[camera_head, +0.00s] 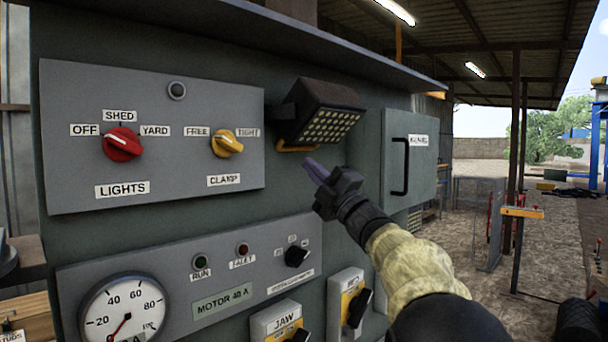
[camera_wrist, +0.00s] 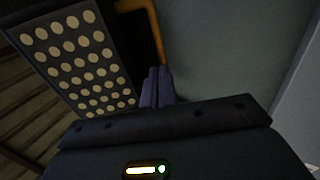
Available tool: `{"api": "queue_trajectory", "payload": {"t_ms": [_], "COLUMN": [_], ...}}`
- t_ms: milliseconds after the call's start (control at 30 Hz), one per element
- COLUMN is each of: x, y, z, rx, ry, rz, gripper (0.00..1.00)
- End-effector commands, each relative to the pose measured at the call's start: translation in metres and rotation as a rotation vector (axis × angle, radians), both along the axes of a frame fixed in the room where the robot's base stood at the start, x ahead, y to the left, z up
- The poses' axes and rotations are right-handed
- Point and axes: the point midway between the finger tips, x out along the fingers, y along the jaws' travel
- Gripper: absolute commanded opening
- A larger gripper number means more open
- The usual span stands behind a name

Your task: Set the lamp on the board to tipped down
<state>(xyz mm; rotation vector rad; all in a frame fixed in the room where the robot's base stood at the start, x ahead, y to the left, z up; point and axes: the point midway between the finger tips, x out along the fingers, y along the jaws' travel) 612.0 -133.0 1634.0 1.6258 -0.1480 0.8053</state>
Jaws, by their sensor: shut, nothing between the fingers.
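The lamp (camera_head: 328,112) is a dark rectangular floodlight with rows of pale dots on its face, mounted on the board (camera_head: 360,200) between the switch panel and a cabinet door. Its lit-dot face is angled downward and outward. A yellow-orange bar (camera_head: 297,148) shows under it. In the wrist view the lamp face (camera_wrist: 75,60) fills the upper left, and the bar (camera_wrist: 155,30) runs down beside it. My gripper (camera_head: 311,168) is shut and empty, its purple fingertips just below the lamp and close to the bar. The fingertips (camera_wrist: 156,80) appear near the bar's lower end; contact cannot be told.
A grey panel with a red LIGHTS knob (camera_head: 122,144) and a yellow CLAMP knob (camera_head: 227,143) is left of the lamp. A cabinet door with a black handle (camera_head: 400,166) is to the right. A gauge (camera_head: 124,310) and black switches sit below. An overhang edges the top.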

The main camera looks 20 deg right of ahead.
Motion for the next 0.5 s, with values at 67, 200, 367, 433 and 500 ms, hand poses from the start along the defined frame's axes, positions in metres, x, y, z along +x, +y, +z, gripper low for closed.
{"api": "queue_trajectory", "payload": {"t_ms": [67, 200, 367, 433, 500], "x": [-0.012, -0.031, -0.053, -0.060, -0.066], "y": [-0.005, -0.011, -0.020, -0.023, -0.026], "z": [-0.015, -0.031, -0.048, -0.053, -0.056], "rx": [-0.001, -0.002, 0.000, 0.000, -0.001], "ry": [0.000, 0.001, 0.002, 0.002, 0.001], "rz": [-0.002, 0.003, 0.006, 0.006, 0.007], "gripper": [0.00, 0.00, 0.00, 0.00, 0.00]}}
